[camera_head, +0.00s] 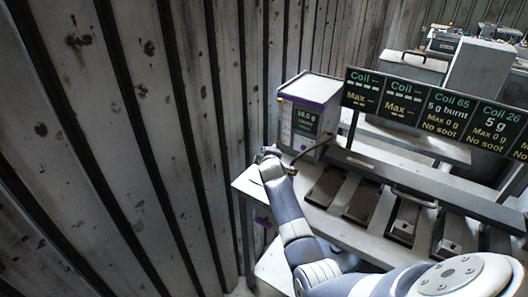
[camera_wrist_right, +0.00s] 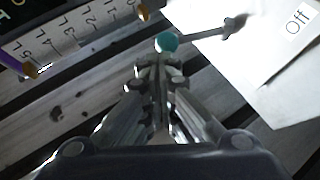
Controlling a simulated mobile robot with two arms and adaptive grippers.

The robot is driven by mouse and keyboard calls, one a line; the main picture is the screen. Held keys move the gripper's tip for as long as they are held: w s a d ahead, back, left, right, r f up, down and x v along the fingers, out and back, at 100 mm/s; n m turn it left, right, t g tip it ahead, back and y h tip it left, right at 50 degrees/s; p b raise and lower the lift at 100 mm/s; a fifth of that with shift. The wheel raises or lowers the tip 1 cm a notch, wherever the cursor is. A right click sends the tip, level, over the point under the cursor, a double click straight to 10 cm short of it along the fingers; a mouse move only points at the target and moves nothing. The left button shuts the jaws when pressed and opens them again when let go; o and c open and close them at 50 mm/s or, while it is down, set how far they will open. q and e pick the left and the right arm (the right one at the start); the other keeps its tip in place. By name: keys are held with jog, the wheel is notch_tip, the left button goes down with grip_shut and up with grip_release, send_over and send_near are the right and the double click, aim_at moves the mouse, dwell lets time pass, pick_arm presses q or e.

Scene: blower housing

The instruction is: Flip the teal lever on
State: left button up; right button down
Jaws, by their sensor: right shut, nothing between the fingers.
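The teal lever shows in the right wrist view as a teal ball knob (camera_wrist_right: 167,42) on a thin dark rod that runs right to a pivot (camera_wrist_right: 235,24) on a white panel. The word "Off" (camera_wrist_right: 297,20) is on that panel. My right gripper (camera_wrist_right: 160,68) is shut and empty, its fingertips just below the knob in the picture. I cannot tell whether they touch it. In the head view my right gripper (camera_head: 268,154) is beside the white and purple box (camera_head: 310,90) at the bench's left end; the knob cannot be made out there. My left gripper is not in view.
The box has a screen reading "10.0 g". A bench (camera_head: 375,238) with several dark slots extends right, below a row of coil displays (camera_head: 406,97). A numbered scale (camera_wrist_right: 75,30) is at upper left in the wrist view. A plank wall (camera_head: 130,140) stands left.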

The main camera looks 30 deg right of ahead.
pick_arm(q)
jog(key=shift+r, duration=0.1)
pick_arm(e)
jog(key=shift+w+d, duration=0.25)
jog(key=shift+d, duration=0.25)
jog(key=shift+w+d, duration=0.2)
jog(key=shift+d, duration=0.25)
jog(key=shift+r, duration=0.1)
